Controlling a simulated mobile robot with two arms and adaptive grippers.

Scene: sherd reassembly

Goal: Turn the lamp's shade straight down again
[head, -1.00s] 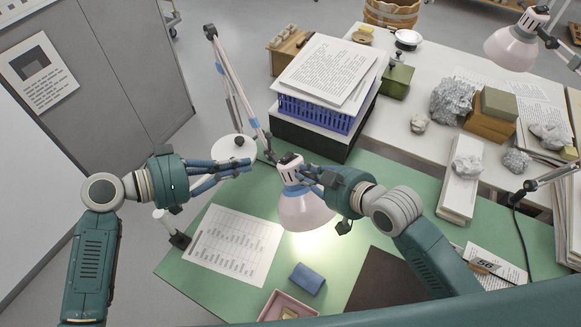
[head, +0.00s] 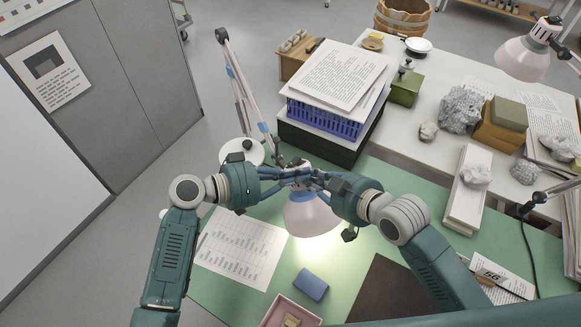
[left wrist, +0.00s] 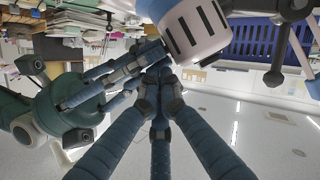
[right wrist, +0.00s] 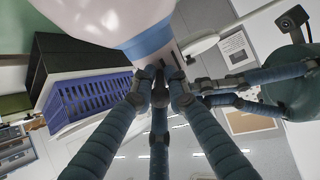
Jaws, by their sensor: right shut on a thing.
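The desk lamp's pale pink shade (head: 312,219), with a blue band at its neck, hangs over the green mat. Its opening faces mostly down, and I cannot tell the exact tilt. Its jointed arm (head: 243,98) rises from a round white base (head: 236,153). My right gripper (head: 306,181) is shut on the lamp head near the neck, just above the shade; the right wrist view shows the shade (right wrist: 110,15) close above the fingertips. My left gripper (head: 289,182) is at the head's other side. Its fingertips (left wrist: 157,77) lie close together beside the slotted housing (left wrist: 197,25); any contact is hidden.
A black box and blue basket (head: 322,116) stacked with papers stand just behind the lamp. A chart sheet (head: 240,247), blue block (head: 311,285), pink tray (head: 290,312) and dark board (head: 385,290) lie on the mat (head: 355,240). A second lamp (head: 523,58) is far right.

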